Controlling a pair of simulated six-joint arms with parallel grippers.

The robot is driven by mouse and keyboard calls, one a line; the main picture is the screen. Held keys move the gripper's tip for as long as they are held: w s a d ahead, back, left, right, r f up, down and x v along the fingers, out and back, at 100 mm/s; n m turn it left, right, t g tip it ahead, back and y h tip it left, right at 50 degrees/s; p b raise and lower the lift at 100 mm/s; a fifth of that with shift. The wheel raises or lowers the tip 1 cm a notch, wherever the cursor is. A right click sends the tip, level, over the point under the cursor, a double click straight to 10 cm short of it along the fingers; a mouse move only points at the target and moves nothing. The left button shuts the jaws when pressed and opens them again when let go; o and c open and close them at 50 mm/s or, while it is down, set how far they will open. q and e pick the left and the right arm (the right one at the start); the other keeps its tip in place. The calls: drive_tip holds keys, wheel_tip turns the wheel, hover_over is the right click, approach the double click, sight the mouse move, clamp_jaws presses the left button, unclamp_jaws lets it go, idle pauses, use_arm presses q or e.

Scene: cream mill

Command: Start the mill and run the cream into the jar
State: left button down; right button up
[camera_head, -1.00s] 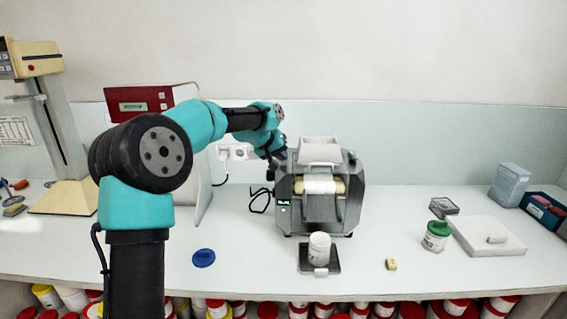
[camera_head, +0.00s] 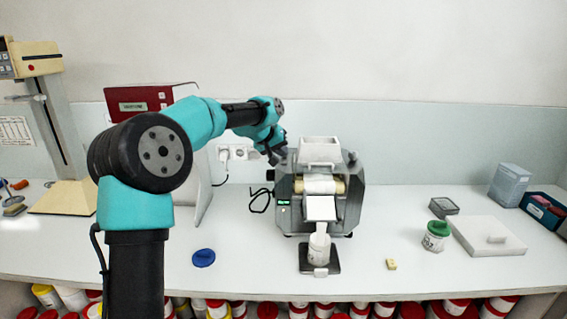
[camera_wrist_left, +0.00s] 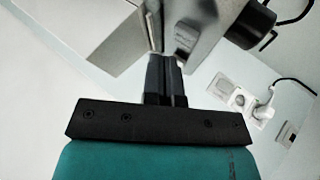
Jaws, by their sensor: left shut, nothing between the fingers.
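The grey mill (camera_head: 350,205) stands in the middle of the bench with a white hopper (camera_head: 320,150) on top and a small green display lit on its front left. White cream covers its rollers (camera_head: 319,186) and the apron (camera_head: 321,208) below them. A white strand runs from the apron down to the white jar (camera_head: 319,250), which stands upright on a dark scale plate (camera_head: 305,267). My left gripper (camera_head: 279,157) is at the mill's upper left side. In the left wrist view its fingers (camera_wrist_left: 165,62) are together and empty, close to a grey switch (camera_wrist_left: 187,36) on the mill's side. My right gripper is out of view.
A blue lid (camera_head: 203,258) lies left of the jar. A yellow block (camera_head: 391,264), a green-lidded jar (camera_head: 436,236) and a white slab (camera_head: 487,238) lie to the right. A wall socket (camera_head: 232,153) and cable are behind. The bench's front middle is mostly clear.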

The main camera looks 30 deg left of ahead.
sight(282, 161)
use_arm(q)
drive_tip(key=shift+r, duration=2.55)
